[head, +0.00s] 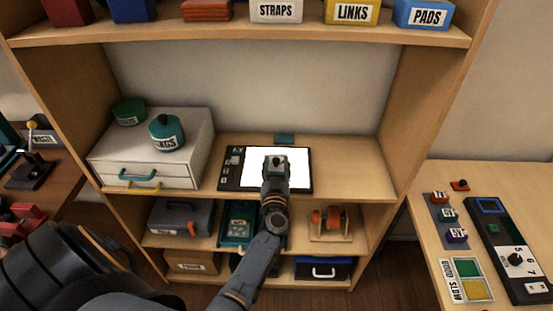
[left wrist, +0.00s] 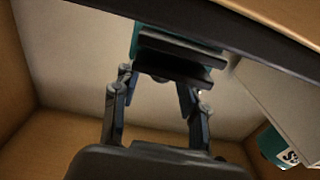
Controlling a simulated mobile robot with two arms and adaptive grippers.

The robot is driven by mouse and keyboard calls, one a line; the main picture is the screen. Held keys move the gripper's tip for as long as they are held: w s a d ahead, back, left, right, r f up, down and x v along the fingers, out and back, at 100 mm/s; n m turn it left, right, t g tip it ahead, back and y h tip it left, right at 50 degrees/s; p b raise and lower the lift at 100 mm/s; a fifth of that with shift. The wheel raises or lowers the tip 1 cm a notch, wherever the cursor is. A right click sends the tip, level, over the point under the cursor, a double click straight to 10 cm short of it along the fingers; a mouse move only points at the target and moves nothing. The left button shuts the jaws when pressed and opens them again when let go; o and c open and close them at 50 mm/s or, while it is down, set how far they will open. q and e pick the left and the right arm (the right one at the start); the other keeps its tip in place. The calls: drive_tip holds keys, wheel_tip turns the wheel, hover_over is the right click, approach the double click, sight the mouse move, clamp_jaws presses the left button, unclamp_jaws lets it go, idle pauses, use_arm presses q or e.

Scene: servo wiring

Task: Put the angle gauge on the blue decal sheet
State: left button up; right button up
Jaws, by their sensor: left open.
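My left gripper (head: 277,163) is over the white panel of a dark board (head: 232,172) on the middle shelf. It also shows in the left wrist view (left wrist: 160,85), with its fingers apart. A teal piece with dark bars (left wrist: 178,48) shows beyond and between the fingers there; I cannot tell whether they touch it. A small flat teal piece (head: 285,139) lies behind the board in the head view. I cannot tell for sure which thing is the angle gauge or the blue decal sheet. My gripper hides part of the panel. My right gripper is not in view.
A white drawer unit (head: 190,165) with teal jars (head: 166,133) stands left of the board. The shelf right of the board (head: 350,165) is clear. An upper shelf (head: 340,33) holds labelled boxes. A side table (head: 440,180) stands at the right.

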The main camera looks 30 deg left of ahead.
use_arm(q)
drive_tip(key=p+v, duration=0.3)
drive_tip(key=v, duration=0.7)
drive_tip(key=s+d+f+m+g+h, duration=0.1)
drive_tip(key=s+d+f+m+h, duration=0.2)
drive_tip(key=f, duration=0.6)
drive_tip(key=s+d+f+m+g+h, duration=0.25)
drive_tip(key=s+d+f, duration=0.2)
drive_tip(key=f, duration=0.35)
drive_tip(key=s+d+f+m+g+h, duration=0.1)
drive_tip(key=s+d+f+h, duration=0.25)
drive_tip(key=f, duration=0.55)
drive_tip(key=s+a+f+g, duration=0.1)
drive_tip(key=s+f+g, duration=0.2)
drive_tip(key=s+f, duration=0.3)
drive_tip(key=s+a+f+m+g+b, duration=0.1)
drive_tip(key=s+f+g, duration=0.2)
drive_tip(key=s, duration=1.2)
drive_tip(key=s+a+f+m+g, duration=0.1)
drive_tip(key=s+f+g, duration=0.2)
drive_tip(key=s+f, duration=0.5)
drive_tip(key=shift+s+a+f+g+h, duration=0.15)
drive_tip(key=shift+s+f+g+h, duration=0.2)
drive_tip(key=shift+s, duration=1)
